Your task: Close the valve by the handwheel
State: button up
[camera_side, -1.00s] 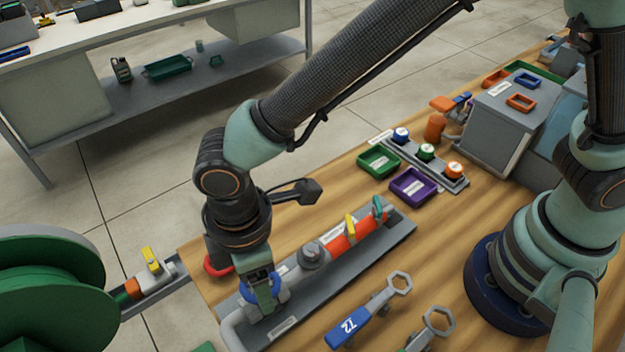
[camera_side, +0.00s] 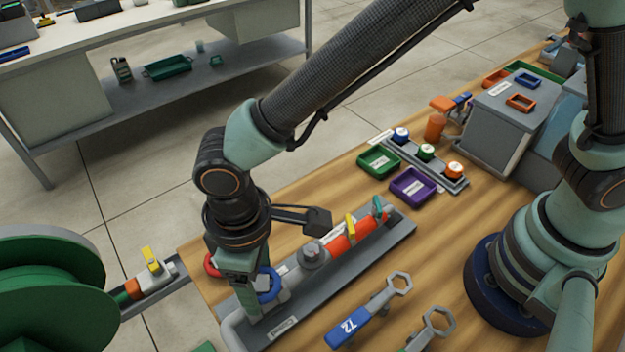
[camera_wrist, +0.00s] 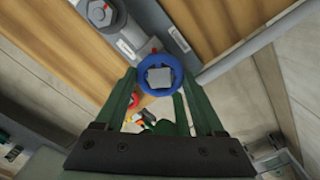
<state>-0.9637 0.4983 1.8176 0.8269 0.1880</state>
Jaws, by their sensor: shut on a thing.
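The blue handwheel (camera_side: 269,288) sits on the valve of a grey pipe in a long tray (camera_side: 283,326) at the table's left end. My gripper (camera_side: 257,294) points down over the wheel and is shut on its rim. In the wrist view the blue handwheel (camera_wrist: 160,93) is seen from above, with a grey square hub and the green fingers of my gripper (camera_wrist: 160,77) on either side of it. In the side view a finger hides part of the wheel.
A red handwheel (camera_side: 211,266) is close behind my gripper. Along the pipe are a grey fitting (camera_side: 311,255), a yellow lever (camera_side: 350,227) and a teal lever (camera_side: 377,207). A blue-handled wrench (camera_side: 347,327) lies in front. Green and purple bins (camera_side: 413,187) stand farther back.

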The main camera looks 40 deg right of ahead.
jog(key=m, duration=0.5)
jog(key=shift+a, duration=0.1)
jog(key=shift+m, duration=0.6)
jog(key=m, duration=0.3)
jog(key=shift+m, duration=0.4)
jog(key=o, duration=1.3)
jog(key=shift+r, duration=0.1)
